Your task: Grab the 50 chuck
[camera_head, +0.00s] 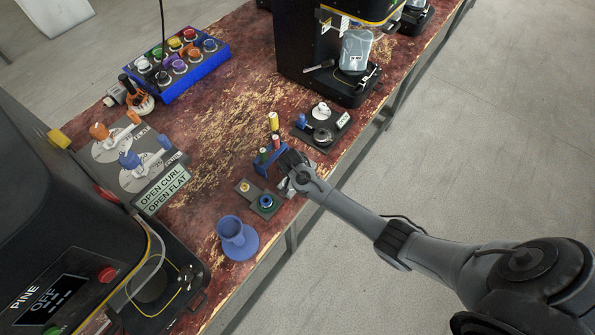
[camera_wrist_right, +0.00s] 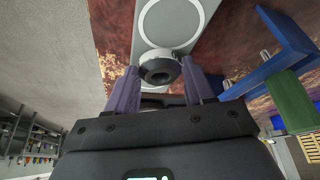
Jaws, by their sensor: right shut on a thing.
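My right gripper (camera_head: 288,182) is low at the table's front edge, beside a small blue stand. In the right wrist view its two purple-grey fingers (camera_wrist_right: 160,88) stand on either side of a dark round chuck (camera_wrist_right: 160,66) with a hole in its middle. The fingers are shut on it. The chuck is at a light plate with white ring outlines (camera_wrist_right: 178,18); whether it touches the plate I cannot tell. No number on the chuck is readable. In the head view the gripper hides the chuck. My left gripper is not in view.
The blue stand (camera_head: 267,160) with red, yellow and green cylinders is close beside the gripper.

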